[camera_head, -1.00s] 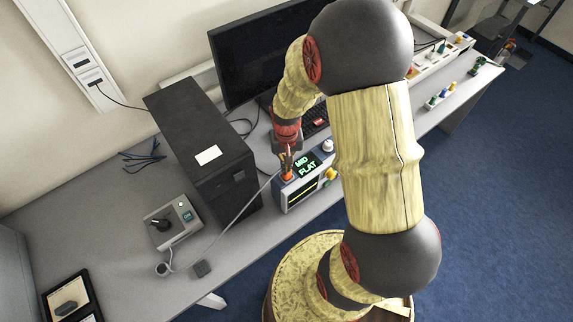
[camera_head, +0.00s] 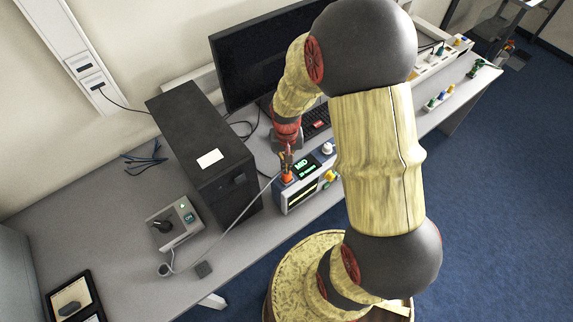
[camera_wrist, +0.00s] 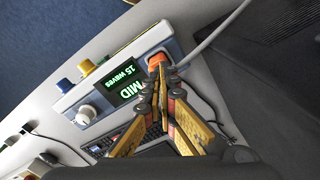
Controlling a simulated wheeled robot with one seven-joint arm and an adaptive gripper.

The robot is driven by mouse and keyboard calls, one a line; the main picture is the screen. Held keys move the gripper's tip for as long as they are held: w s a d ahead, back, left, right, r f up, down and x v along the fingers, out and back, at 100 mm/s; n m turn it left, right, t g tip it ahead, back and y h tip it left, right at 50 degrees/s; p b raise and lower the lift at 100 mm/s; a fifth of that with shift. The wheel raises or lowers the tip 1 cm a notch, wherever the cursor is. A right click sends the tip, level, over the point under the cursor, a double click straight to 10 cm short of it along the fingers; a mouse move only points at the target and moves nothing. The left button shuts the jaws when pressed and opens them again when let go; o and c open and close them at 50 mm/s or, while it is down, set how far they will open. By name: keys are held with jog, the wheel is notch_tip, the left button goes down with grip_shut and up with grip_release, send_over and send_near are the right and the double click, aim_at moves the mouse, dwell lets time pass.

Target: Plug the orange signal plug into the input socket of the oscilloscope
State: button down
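The orange signal plug (camera_head: 287,178) is upright at the left end of the oscilloscope's (camera_head: 300,196) top face, with its grey cable running off to the left. It also shows in the wrist view (camera_wrist: 157,58), seated against the top face where the input socket is hidden beneath it. My gripper (camera_wrist: 160,72) is over the plug, its fingertips close together and shut on its upper part. The oscilloscope's small display (camera_wrist: 122,80) reads "MID" and "15 WAVES" in green.
A black computer tower (camera_head: 205,150) stands close left of the oscilloscope, with a monitor (camera_head: 265,55) behind. A grey box with a black knob (camera_head: 173,222) sits at the left, near the cable. White and yellow knobs (camera_wrist: 85,114) are beside the display.

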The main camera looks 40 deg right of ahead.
jog(key=shift+r+p, duration=1.5)
jog(key=shift+r, duration=0.8)
jog(key=shift+s+a, duration=0.1)
jog(key=shift+s, duration=0.15)
jog(key=s+a+r+n+t+b, duration=0.5)
jog(key=s+a+r+b, duration=0.6)
jog(key=r+b, duration=0.3)
jog(key=shift+s+a+r+n+t, duration=0.3)
jog(key=shift+s+a+r, duration=0.1)
jog(key=shift+r, duration=0.35)
